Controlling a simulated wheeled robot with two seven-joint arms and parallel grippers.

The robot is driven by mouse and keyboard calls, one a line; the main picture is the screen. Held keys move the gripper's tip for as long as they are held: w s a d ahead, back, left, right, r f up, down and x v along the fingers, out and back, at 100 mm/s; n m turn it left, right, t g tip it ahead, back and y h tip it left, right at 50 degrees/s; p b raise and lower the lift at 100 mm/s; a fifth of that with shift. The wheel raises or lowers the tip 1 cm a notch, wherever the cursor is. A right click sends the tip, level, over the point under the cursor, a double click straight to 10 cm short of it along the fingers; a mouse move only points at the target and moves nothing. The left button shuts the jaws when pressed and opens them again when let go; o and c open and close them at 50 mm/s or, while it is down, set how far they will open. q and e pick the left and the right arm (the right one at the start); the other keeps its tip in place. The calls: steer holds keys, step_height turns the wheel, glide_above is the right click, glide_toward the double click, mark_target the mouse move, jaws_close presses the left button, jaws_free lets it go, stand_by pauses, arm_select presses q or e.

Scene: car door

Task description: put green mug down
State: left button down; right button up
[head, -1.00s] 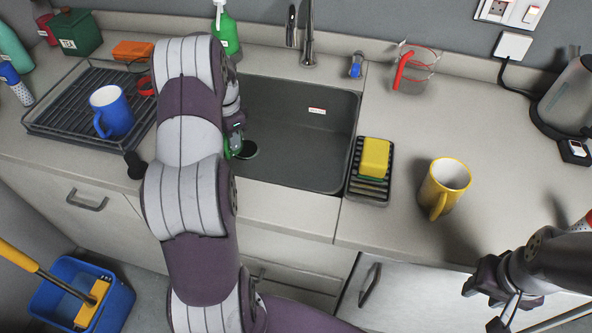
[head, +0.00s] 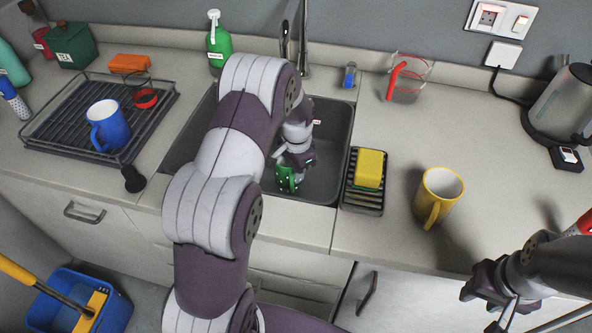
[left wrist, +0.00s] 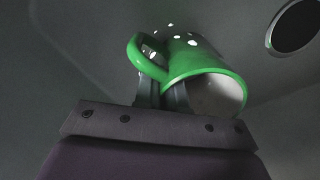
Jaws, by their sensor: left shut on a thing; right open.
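The green mug (head: 287,179) with white spots is in the sink area in the head view, partly hidden by my left gripper. My left gripper (head: 292,168) is shut on it. In the left wrist view the green mug (left wrist: 192,62) lies tilted across the fingers of my left gripper (left wrist: 162,92), its open mouth towards the lower right and its handle at the left. The dark sink (head: 333,130) is around and below it; I cannot tell if the mug touches it. My right gripper (head: 487,303) is open and empty at the lower right, in front of the counter.
A dish rack (head: 60,139) with a blue mug (head: 108,125) stands left of the sink. A yellow sponge (head: 369,168) on a black holder and a yellow mug (head: 440,194) stand to the right. The tap (head: 304,40) rises behind the sink. The counter right of the sink has free room.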

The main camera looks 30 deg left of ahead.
arm_select(q)
steer(key=c, duration=1.2)
jaws_free()
step_height(320, 180, up, 8)
steer(key=shift+f, duration=0.15)
